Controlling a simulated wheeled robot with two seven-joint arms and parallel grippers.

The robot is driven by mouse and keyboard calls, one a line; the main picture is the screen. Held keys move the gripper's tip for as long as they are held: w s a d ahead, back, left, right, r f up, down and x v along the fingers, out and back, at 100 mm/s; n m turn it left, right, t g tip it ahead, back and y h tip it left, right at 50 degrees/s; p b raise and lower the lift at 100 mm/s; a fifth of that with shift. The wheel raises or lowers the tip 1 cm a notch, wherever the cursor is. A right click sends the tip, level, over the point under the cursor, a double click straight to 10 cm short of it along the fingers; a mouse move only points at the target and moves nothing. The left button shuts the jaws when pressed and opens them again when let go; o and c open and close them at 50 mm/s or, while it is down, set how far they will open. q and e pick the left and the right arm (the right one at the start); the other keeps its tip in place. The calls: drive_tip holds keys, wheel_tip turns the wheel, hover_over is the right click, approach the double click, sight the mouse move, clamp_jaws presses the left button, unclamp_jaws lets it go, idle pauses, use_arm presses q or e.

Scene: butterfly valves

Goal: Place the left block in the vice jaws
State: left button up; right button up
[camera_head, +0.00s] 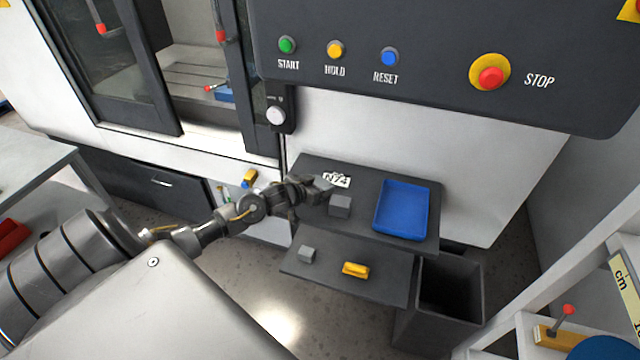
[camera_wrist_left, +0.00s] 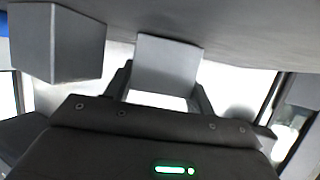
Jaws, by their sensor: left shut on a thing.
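My left gripper (camera_head: 316,190) is over the left part of the dark upper shelf (camera_head: 365,178), near a white label. It is shut on a grey block (camera_wrist_left: 167,65), which sits between the two fingers in the left wrist view. A second grey block (camera_head: 340,206) stands on the shelf just right of the gripper; it also shows at the left of the left wrist view (camera_wrist_left: 57,43). A blue part that looks like the vice (camera_head: 225,95), with a red-knobbed handle, is inside the machine; its jaws cannot be made out. My right gripper is not in view.
A blue tray (camera_head: 402,208) lies on the upper shelf at the right. The lower shelf (camera_head: 380,285) bears a small grey block (camera_head: 306,254) and a yellow piece (camera_head: 355,269). A dark open bin (camera_head: 450,290) stands right of it. The machine's doorway is partly open, beside a dark door (camera_head: 120,75).

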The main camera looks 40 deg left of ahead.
use_arm(q)
drive_tip(key=o, duration=0.9)
drive_tip(key=shift+f, duration=0.15)
drive_tip(key=shift+s+r, duration=0.15)
drive_tip(key=shift+r, duration=0.05)
drive_tip(key=b+v, duration=0.1)
drive_tip(key=v, duration=1)
drive_tip(key=shift+s+r, duration=0.15)
drive_tip(key=shift+s, duration=0.3)
